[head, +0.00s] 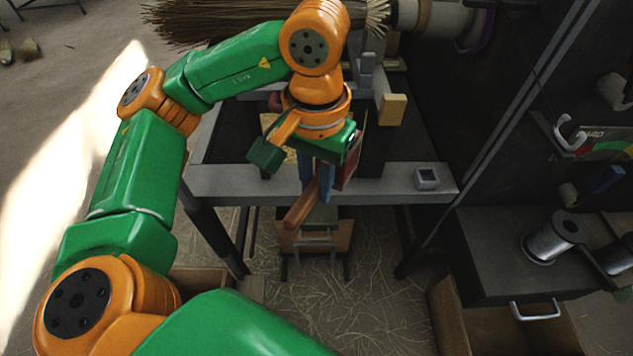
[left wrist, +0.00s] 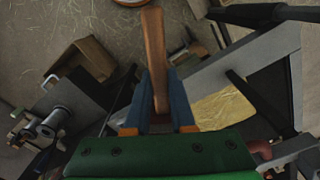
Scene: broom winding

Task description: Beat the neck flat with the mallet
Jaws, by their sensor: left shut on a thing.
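The broom (head: 220,20) lies across the top of the head view, its dark bristles to the left. Its neck (head: 376,16) ends in pale, frayed stalk ends close to a pale round holder (head: 435,18). My left arm partly covers the broom. My left gripper (head: 318,190) is below the broom, over the grey bench frame. Its blue fingers are shut on the mallet's brown wooden handle (head: 302,204), which also shows in the left wrist view (left wrist: 154,45), sticking out beyond the fingertips. I cannot clearly make out the mallet's head. My right gripper is not in view.
A grey bench beam (head: 390,182) runs under the gripper, with a small square socket (head: 427,178) on it. A metal spool (head: 553,238) stands on a dark cabinet (head: 490,240) at the right. Loose straw covers the floor below.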

